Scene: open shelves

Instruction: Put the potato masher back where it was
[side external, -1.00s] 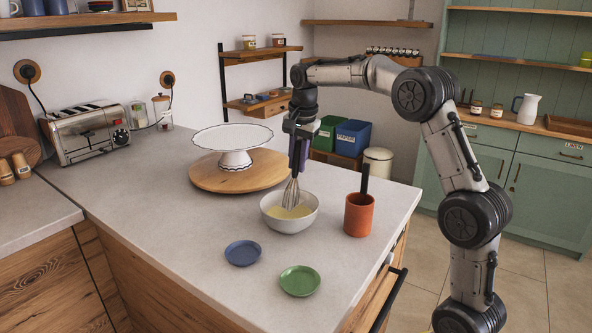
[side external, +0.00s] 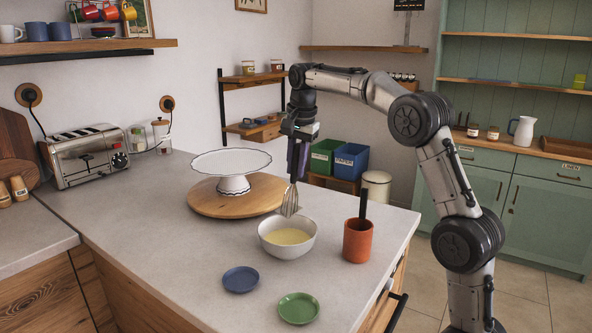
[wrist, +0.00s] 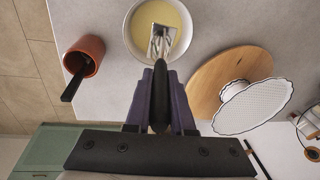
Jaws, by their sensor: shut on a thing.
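My gripper (wrist: 160,105) is shut on the dark handle of the potato masher (side external: 290,203). Its metal head hangs down and flares toward the bottom; its exact shape is hard to make out. The head is above the far rim of a white bowl (side external: 273,246) of pale yellow liquid, clear of the liquid. In the wrist view the masher head (wrist: 160,42) overlaps the near part of the bowl. An orange crock (side external: 358,243) stands to the right of the bowl with another dark handle (side external: 363,204) sticking up from it.
A white cake stand (side external: 233,184) on a round wooden board (side external: 207,203) stands left of the gripper. A blue saucer (side external: 240,279) and a green saucer (side external: 298,308) lie in front of the bowl. The counter left of them is clear. A toaster (side external: 88,157) stands at the back left.

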